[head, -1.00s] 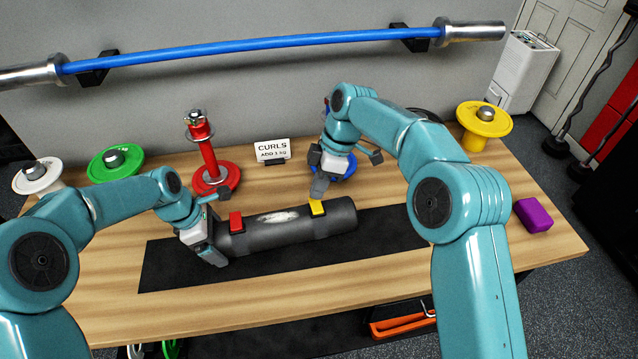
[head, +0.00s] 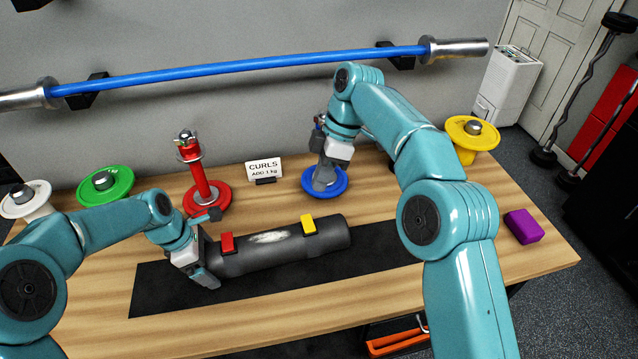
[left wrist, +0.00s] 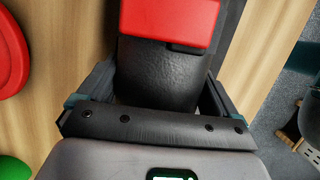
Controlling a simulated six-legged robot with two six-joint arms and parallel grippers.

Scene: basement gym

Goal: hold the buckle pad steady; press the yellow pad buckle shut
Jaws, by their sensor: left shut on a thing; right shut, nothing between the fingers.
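The dark buckle pad (head: 275,254) is a roll lying on its side on a black mat, with a worn pale patch. My left gripper (head: 203,268) is shut on its left end; in the left wrist view, its fingers lie on both sides of the pad (left wrist: 160,75). The yellow buckle (head: 309,225) sits on top of the pad's right part; I cannot tell whether it is latched. The red buckle (head: 227,244) sits near my left gripper and shows in the left wrist view (left wrist: 170,22). My right gripper (head: 322,184) is shut, empty, behind and above the yellow buckle, apart from it.
A blue plate (head: 338,184) lies behind my right gripper. A red plate post (head: 199,180), green plate (head: 105,186) and CURLS sign (head: 264,169) stand along the back. A purple block (head: 523,226) lies at the right. The black mat (head: 385,245) is clear right of the pad.

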